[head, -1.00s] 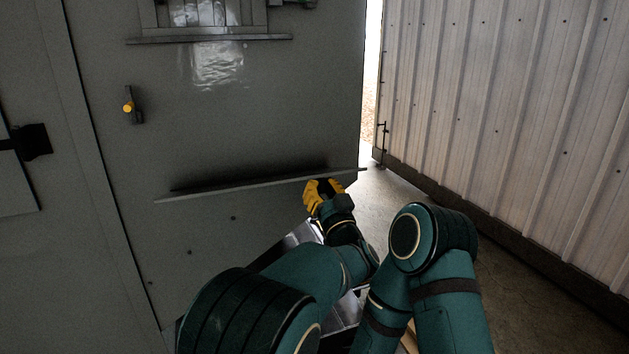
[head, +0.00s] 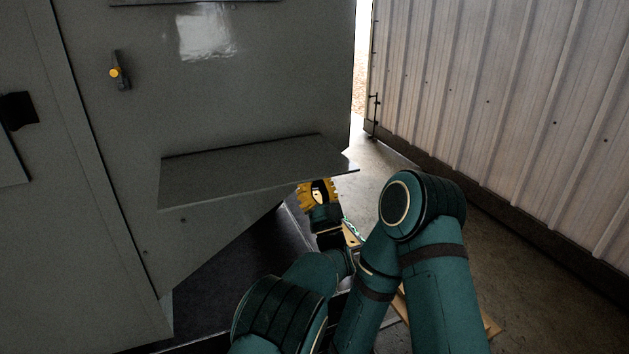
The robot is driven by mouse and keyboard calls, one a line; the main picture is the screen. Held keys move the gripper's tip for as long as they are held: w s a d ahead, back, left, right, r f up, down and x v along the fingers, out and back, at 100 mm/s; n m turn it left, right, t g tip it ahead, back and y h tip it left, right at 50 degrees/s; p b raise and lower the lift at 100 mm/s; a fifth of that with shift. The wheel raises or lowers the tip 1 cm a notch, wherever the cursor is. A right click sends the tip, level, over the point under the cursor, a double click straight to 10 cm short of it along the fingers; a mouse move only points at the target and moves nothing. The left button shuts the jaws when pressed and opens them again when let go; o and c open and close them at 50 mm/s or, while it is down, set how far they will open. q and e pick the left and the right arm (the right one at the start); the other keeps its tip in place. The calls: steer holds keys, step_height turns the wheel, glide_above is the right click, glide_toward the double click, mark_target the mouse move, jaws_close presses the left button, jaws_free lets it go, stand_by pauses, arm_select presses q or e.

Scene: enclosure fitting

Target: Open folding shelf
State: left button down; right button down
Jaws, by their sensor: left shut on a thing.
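The folding shelf (head: 240,172) is a flat grey board on the grey cabinet panel. It stands out from the panel, with its broad face showing and its right end nearer the panel's right edge. My left gripper (head: 317,186), with yellow fingers, is at the shelf's front edge near the right end, just below it. It is shut on the shelf; the shelf hides the fingertips in part. My right arm (head: 425,215) shows at the lower right, but its gripper is out of view.
A latch with a yellow knob (head: 115,73) is on the panel above left of the shelf. A corrugated metal wall (head: 510,120) stands at the right, with bare floor (head: 385,165) between. A wooden piece (head: 490,325) lies low beside my right arm.

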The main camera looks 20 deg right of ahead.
arm_select(q)
steer(key=shift+w+f, duration=0.15)
steer(key=shift+f, duration=0.2)
steer(key=c, duration=0.9)
jaws_free()
steer(key=shift+w+f, duration=0.1)
steer(key=shift+o, duration=0.2)
steer(key=shift+w+f, duration=0.1)
steer(key=shift+w, duration=0.05)
steer(key=shift+s+r, duration=0.2)
steer(key=shift+r, duration=0.1)
step_height(320, 180, up, 10)
